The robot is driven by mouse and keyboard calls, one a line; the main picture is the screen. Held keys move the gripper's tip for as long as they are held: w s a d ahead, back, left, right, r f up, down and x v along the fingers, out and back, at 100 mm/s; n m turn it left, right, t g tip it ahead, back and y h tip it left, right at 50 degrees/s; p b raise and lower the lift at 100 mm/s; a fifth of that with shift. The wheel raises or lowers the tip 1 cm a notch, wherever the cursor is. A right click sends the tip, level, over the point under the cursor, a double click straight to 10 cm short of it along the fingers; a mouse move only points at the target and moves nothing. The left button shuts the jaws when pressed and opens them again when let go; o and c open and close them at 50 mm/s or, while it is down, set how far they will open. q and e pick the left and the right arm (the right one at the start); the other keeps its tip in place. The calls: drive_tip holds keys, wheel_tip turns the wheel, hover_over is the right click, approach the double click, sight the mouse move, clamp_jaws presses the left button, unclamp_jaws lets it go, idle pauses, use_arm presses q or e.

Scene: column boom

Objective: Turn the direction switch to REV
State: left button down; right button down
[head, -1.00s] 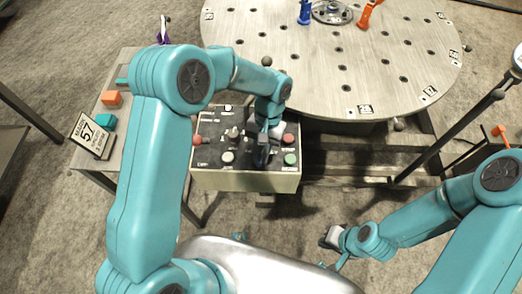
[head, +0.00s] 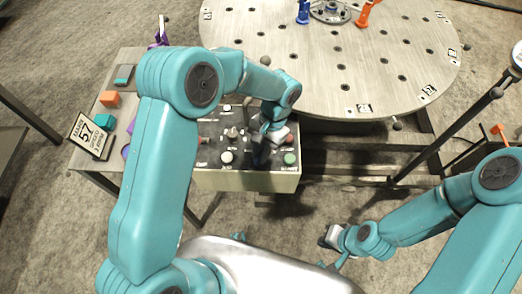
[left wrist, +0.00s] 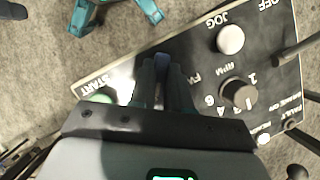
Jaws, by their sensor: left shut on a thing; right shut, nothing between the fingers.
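The control box (head: 240,180) has a black top panel with knobs and buttons and a pale front. My left gripper (head: 261,155) is down over its right half. In the left wrist view its fingers (left wrist: 165,75) are shut on the direction switch, beside the partly covered letters "FW". The fingers hide most of the switch, so I cannot read its setting. A green START button (head: 290,158) lies right of the gripper and a white JOG button (head: 227,158) to its left. My right gripper (head: 330,237) is shut and empty, low over the floor, away from the box.
A large round table (head: 330,70) with holes stands behind the box. The dial marked RPM (left wrist: 238,93) sits close to the left fingers.

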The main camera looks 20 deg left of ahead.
use_arm(q)
drive_tip(key=shift+w, duration=0.1)
drive_tip(key=c, duration=1.1)
unclamp_jaws()
drive_tip(key=shift+r, duration=0.1)
drive_tip(key=p+v, duration=0.1)
drive_tip(key=v, duration=1.5)
drive_tip(key=shift+r, duration=0.15)
